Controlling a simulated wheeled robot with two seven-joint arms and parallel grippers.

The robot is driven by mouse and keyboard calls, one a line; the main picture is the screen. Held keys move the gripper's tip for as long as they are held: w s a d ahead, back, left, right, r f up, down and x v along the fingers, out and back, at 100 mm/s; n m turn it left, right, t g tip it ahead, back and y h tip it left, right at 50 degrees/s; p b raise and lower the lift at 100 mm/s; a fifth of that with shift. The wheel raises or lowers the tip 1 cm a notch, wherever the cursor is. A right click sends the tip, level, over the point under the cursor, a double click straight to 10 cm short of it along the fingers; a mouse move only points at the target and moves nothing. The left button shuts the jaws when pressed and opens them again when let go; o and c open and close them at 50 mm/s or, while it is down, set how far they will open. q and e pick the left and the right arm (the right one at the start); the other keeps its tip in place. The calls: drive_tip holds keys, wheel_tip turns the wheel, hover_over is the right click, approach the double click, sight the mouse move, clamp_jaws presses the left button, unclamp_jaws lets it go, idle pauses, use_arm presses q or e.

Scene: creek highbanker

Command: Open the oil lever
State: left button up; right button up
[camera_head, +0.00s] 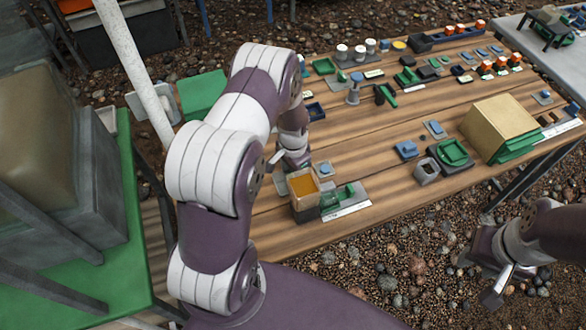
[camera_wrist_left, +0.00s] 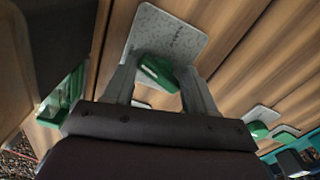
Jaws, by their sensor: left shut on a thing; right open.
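My left gripper (camera_head: 280,163) is low over the wooden table, left of the middle. In the left wrist view, its two fingers (camera_wrist_left: 160,78) are shut on a small green lever (camera_wrist_left: 156,70) that sits on a grey speckled plate (camera_wrist_left: 170,25). Lettering on the plate is too small to read. In the head view the lever is hidden by my left arm. My right gripper (camera_head: 497,277) is open and empty, out beyond the table's front edge over the gravel.
An amber-topped box (camera_head: 304,185) with a green fixture (camera_head: 343,196) stands just in front of my left gripper. A gold box (camera_head: 500,126) and several small green and blue fixtures sit farther right. A green stand (camera_head: 124,205) is at the left. Bare wood (camera_head: 350,137) lies between.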

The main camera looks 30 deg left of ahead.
use_arm(q)
drive_tip(key=m, duration=0.3)
drive_tip(key=shift+m, duration=0.4)
drive_tip(key=m+p, duration=0.1)
drive_tip(key=m, duration=0.2)
drive_tip(key=shift+m, duration=0.3)
drive_tip(key=m, duration=0.6)
drive_tip(key=shift+m, duration=0.3)
drive_tip(key=o, duration=1)
drive_tip(key=shift+r, duration=0.15)
wheel_tip(320, 180, up, 12)
drive_tip(key=shift+r, duration=0.25)
